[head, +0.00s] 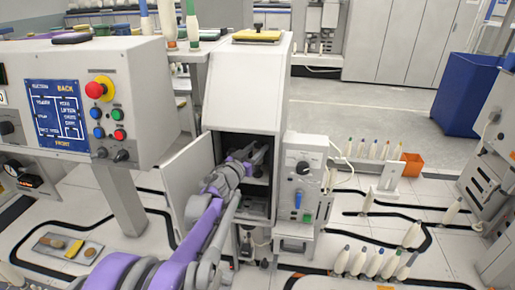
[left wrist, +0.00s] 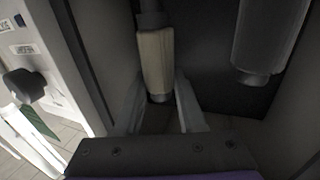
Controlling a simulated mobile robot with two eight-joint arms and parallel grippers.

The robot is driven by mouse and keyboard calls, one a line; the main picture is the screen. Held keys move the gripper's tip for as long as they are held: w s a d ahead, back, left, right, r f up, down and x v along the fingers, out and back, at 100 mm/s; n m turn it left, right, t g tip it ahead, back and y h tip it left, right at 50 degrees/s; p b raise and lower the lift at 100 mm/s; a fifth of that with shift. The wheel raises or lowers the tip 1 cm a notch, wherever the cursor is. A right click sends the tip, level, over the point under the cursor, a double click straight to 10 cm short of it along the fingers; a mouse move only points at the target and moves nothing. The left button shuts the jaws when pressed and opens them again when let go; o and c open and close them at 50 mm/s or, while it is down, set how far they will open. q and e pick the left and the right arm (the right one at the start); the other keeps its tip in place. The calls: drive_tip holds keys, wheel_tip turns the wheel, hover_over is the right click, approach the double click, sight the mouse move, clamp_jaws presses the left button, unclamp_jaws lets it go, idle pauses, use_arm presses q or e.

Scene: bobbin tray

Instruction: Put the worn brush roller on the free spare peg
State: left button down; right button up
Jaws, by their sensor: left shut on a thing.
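My left gripper (head: 257,157) reaches into the dark open compartment of the white cabinet (head: 243,90). In the left wrist view its two fingers (left wrist: 158,92) are closed on either side of a pale beige roller (left wrist: 155,58) with grey ends. The roller hangs upright below a dark holder or shaft. I cannot tell whether it is still attached there, or how worn it is. A dark grey cylinder (left wrist: 268,42) hangs to the right of it, apart from the fingers. I cannot make out the spare peg. My right gripper is not in view.
The cabinet door (head: 188,185) stands open at the left of the compartment. A control box (head: 304,180) is close on the right. A console (head: 125,90) with buttons stands at the left. Bobbins (head: 375,262) stand in rows on the floor at right.

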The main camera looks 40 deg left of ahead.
use_arm(q)
drive_tip(key=shift+f+b, duration=0.9)
drive_tip(key=shift+f, duration=0.5)
drive_tip(key=shift+c, duration=2.1)
unclamp_jaws()
drive_tip(key=s+d, duration=0.1)
drive_tip(key=s, duration=0.9)
drive_tip(key=shift+s+d+p, duration=0.3)
drive_tip(key=shift+s, duration=0.05)
